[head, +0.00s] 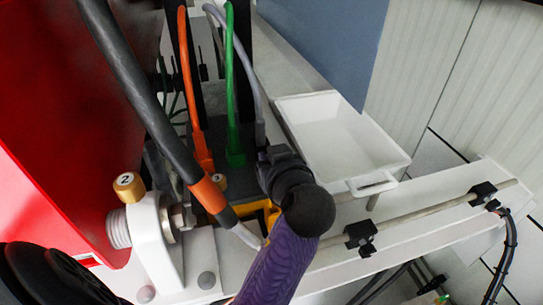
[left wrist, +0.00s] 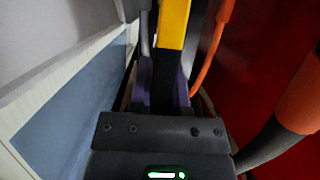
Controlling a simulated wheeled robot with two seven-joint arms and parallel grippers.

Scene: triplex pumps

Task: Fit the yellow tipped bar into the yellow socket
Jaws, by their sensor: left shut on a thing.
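In the left wrist view a dark bar with a yellow end (left wrist: 173,24) runs straight up from the dark body of my left gripper (left wrist: 165,103), which is shut on the bar. The fingertips are hard to make out. In the head view a yellow part (head: 262,212) shows low between the orange-banded hose and a black ball on a purple arm. It is mostly hidden, and I cannot tell whether it is the socket or the bar's tip. I cannot tell whether the bar touches the socket. My right gripper is in neither view.
A thick dark hose with an orange band (head: 209,194) crosses close by. Orange (head: 190,90) and green (head: 230,95) cables rise behind. A red housing (head: 60,130) stands left, with a brass knob marked 2 (head: 129,187). A white tray (head: 397,160) stands right.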

